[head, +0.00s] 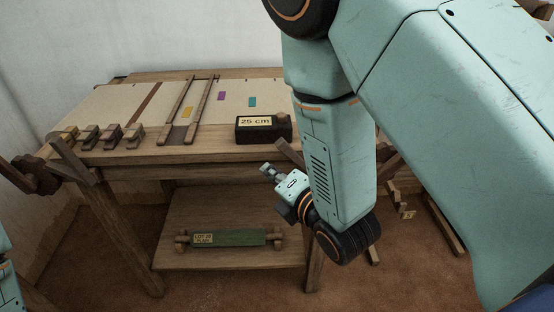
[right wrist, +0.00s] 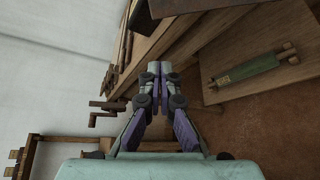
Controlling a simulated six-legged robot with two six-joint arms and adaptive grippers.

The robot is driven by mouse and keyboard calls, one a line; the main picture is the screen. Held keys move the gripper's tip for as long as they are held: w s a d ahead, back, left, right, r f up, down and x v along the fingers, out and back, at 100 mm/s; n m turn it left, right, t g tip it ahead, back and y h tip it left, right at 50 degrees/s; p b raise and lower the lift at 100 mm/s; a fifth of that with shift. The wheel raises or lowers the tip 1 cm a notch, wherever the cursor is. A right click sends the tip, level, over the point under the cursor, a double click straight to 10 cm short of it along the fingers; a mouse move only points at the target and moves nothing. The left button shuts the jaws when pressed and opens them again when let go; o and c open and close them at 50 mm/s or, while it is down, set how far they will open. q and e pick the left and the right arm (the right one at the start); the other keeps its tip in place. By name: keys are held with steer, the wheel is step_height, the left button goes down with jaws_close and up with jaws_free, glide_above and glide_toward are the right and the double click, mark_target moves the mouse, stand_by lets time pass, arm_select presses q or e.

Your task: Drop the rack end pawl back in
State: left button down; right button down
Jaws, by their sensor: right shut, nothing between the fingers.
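My right gripper (head: 268,170) is shut and empty by the front right corner of the wooden table. In the right wrist view its closed fingertips (right wrist: 158,68) point toward the table's side. A short wooden bar (head: 290,154) slants at the table's right end, just beyond the gripper and partly behind my arm. I cannot tell whether it is the rack end pawl. A wooden crank-like piece (right wrist: 102,112) shows left of the fingers in the right wrist view. My right arm hides much of the table's right end. My left gripper is not in view.
The table (head: 205,158) carries several small wooden blocks (head: 108,133), a wooden frame (head: 187,108) and a black box labelled 25 cm (head: 262,131). Wooden parts (head: 440,222) stand on the floor at right.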

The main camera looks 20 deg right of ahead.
mark_target(296, 158)
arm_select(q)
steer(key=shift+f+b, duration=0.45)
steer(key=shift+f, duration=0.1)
arm_select(e)
steer(key=shift+w+d+r, duration=0.15)
steer(key=shift+w+d, duration=0.25)
steer(key=shift+w, duration=0.3)
steer(key=shift+w+d+r, duration=0.1)
steer(key=shift+w+d, duration=0.35)
steer(key=shift+w, duration=0.25)
steer(key=shift+w+d+r, duration=0.15)
steer(key=shift+w+d, duration=0.25)
steer(key=shift+w, duration=0.3)
steer(key=shift+d, duration=0.1)
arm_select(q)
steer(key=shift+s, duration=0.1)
arm_select(e)
steer(key=shift+w, duration=0.1)
